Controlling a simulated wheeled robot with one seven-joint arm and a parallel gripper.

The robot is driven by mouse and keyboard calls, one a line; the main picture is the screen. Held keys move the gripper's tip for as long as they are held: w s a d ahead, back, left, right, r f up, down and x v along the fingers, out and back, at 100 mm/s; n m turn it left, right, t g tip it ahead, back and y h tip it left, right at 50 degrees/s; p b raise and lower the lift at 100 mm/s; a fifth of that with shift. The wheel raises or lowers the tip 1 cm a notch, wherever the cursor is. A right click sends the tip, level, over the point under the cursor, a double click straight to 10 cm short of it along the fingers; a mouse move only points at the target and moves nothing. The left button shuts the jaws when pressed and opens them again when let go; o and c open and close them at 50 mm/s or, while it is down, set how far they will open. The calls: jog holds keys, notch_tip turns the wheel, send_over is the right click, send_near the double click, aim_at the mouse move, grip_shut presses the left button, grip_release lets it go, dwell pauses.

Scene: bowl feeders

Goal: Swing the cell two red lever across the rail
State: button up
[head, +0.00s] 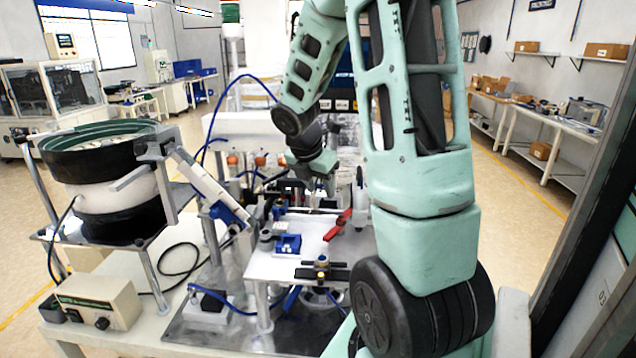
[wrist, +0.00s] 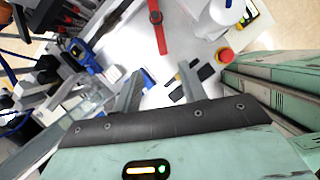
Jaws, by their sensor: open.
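A red lever (head: 338,224) lies on the white plate of the work cell, right of centre in the head view. My gripper (head: 320,197) hangs low over the cell, behind and slightly left of the lever in the head view. In the wrist view my gripper (wrist: 160,82) has its two fingers apart with nothing between them. The lever lies beyond the fingertips, apart from them. I cannot tell which part is the rail.
A blue block (head: 288,244) sits on the white plate (head: 285,268) left of the lever. A white cylinder (wrist: 222,14) and a red button (wrist: 225,55) stand right of the lever in the wrist view. A bowl feeder (head: 105,165) stands at the left.

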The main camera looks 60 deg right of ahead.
aim_at(340, 223)
jog(key=shift+a+r, duration=0.15)
jog(key=shift+r, duration=0.25)
